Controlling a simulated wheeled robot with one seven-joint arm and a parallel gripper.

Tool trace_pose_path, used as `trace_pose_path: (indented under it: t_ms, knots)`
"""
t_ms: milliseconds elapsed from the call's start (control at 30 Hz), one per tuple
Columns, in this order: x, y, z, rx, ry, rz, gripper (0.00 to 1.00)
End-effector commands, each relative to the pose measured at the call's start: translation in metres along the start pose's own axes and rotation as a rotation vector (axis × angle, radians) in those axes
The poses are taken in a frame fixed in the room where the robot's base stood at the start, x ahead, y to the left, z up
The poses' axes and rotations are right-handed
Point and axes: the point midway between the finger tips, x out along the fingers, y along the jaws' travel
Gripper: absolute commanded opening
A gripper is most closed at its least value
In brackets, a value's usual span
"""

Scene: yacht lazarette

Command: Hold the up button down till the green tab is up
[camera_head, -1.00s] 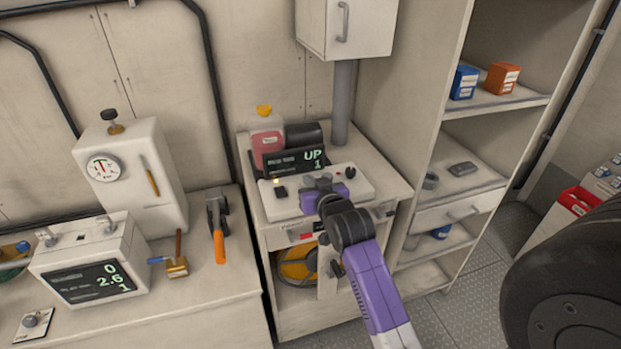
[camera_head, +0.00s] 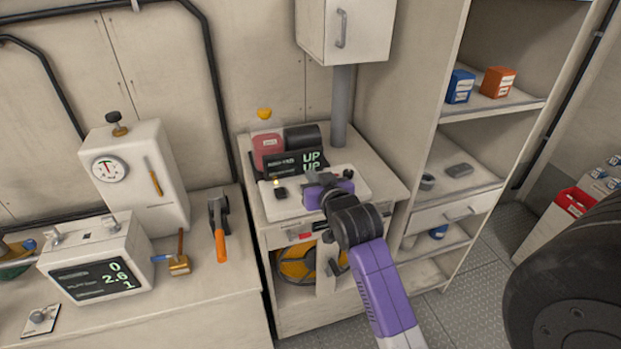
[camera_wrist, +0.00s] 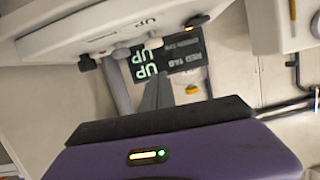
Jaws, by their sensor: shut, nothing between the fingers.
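The white control panel (camera_head: 288,208) lies on top of the small cabinet and also fills the upper left of the wrist view (camera_wrist: 75,28). Its UP label (camera_wrist: 150,22) is beside a pale button (camera_wrist: 153,43). My gripper (camera_head: 314,181) is shut and empty, low over the middle of the panel. Its grey fingers (camera_wrist: 154,94) point towards the panel in the wrist view; I cannot tell whether they press the button. I cannot make out a green tab.
A grey post (camera_head: 339,105) rises at the back. The left bench holds a gauge box (camera_head: 140,172), a display box (camera_head: 95,262) and an orange-handled tool (camera_head: 220,243).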

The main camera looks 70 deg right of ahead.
Motion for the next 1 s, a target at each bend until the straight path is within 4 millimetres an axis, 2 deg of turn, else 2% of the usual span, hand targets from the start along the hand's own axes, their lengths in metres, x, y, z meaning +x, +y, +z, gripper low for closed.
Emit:
trace_pose_path:
  t_ms: [200,400,1000]
  knots:
    - [-0.04,0.001,0.0,-0.001,0.004,0.001,0.0]
    - [-0.059,0.001,-0.003,-0.001,0.006,0.001,0.0]
    - [-0.063,0.0,-0.004,0.0,0.006,0.001,0.0]
